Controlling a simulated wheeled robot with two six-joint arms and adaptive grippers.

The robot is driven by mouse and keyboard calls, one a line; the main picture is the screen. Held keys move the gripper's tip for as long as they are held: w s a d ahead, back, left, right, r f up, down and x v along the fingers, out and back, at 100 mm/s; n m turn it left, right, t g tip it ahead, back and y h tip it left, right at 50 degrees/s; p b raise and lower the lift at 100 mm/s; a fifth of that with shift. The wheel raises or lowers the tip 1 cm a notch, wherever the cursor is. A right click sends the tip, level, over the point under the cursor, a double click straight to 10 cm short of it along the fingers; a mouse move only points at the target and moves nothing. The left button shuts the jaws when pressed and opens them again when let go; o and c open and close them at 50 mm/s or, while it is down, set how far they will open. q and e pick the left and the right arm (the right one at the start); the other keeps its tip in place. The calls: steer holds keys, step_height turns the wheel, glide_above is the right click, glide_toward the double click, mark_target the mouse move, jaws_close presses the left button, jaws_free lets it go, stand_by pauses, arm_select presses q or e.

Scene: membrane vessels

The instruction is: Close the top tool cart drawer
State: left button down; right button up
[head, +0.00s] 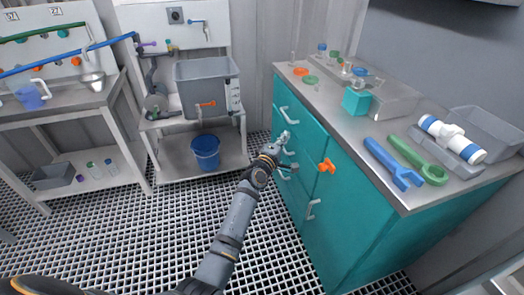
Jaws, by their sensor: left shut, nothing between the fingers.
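The teal tool cart (365,217) stands at the right with a grey metal top. Its top drawer (305,125) is the upper panel on the left part of the front, with a silver handle (289,116). This front looks nearly flush with the cart; I cannot tell whether a small gap is left. My left gripper (284,138) is shut and empty, close to the drawer front just below that handle. Whether it touches the front cannot be told. It partly hides the fronts below. My right gripper is not in view.
On the cart top lie a blue wrench (394,163), a green wrench (418,160), a white pipe piece (452,138) and a teal box (356,101). An orange latch (327,165) sticks out of the cart front. A blue bucket (205,152) stands on a low shelf. The grated floor is clear.

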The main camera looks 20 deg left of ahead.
arm_select(q)
steer(key=s, duration=0.7)
steer(key=shift+a+f+p, duration=0.2)
steer(key=shift+a+p, duration=0.15)
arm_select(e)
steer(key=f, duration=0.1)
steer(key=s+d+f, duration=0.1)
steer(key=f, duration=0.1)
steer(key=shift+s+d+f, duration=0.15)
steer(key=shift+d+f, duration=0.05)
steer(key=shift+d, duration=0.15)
arm_select(q)
steer(key=shift+s, duration=0.1)
